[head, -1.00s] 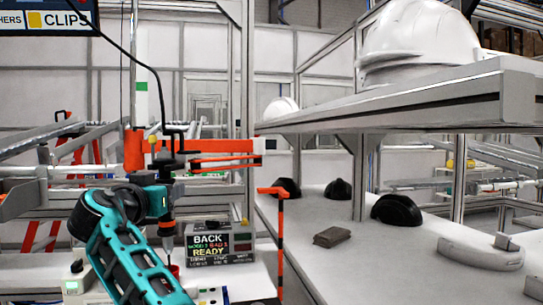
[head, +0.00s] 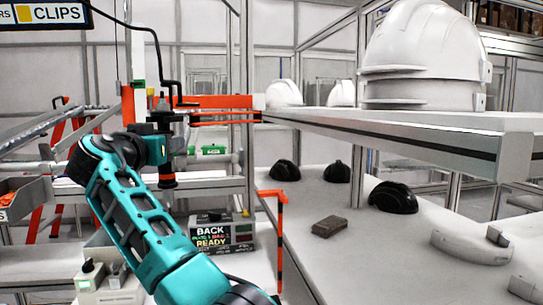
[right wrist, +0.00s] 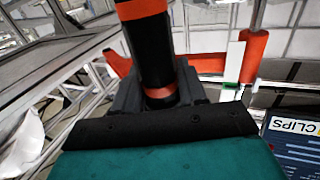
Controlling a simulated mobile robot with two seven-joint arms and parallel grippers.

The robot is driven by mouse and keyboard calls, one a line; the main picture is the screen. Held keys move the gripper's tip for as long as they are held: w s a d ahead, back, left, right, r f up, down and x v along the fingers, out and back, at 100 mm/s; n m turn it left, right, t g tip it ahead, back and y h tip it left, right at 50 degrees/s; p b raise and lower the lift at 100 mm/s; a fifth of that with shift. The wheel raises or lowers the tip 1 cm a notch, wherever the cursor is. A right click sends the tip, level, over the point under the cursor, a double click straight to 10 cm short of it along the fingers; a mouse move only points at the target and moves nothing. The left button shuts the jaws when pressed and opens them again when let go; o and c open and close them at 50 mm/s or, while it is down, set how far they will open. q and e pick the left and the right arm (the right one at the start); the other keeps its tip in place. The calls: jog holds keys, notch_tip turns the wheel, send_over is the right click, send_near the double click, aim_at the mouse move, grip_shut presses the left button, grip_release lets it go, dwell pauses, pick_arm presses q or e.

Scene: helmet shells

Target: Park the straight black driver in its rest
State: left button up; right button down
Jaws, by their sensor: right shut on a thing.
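The straight black driver (head: 168,163) hangs nearly upright, with an orange band near its lower end. In the right wrist view the black driver (right wrist: 155,55) has orange bands and stands between my fingers. My right gripper (head: 172,147) is shut on it. An orange bracket (head: 235,101) with an orange post (head: 128,108) shows right beside and behind the driver's top. It also shows in the right wrist view (right wrist: 208,64). I cannot tell whether driver and bracket touch. A black cable runs above the driver. My left gripper is not in view.
A display box (head: 222,233) stands on the bench below the driver. An orange and black post (head: 280,240) stands at the bench's right side. A shelf (head: 420,135) bears a white helmet (head: 425,60). Black shells (head: 393,197) and a grey block (head: 329,227) lie on the lower table.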

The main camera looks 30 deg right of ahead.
jog(key=shift+f, duration=0.1)
jog(key=shift+d+f, duration=0.1)
jog(key=s+d+b, duration=1)
jog(key=s+d, duration=0.2)
jog(key=s, duration=0.2)
jog(key=shift+d, duration=0.35)
dwell(0.6)
dwell(0.4)
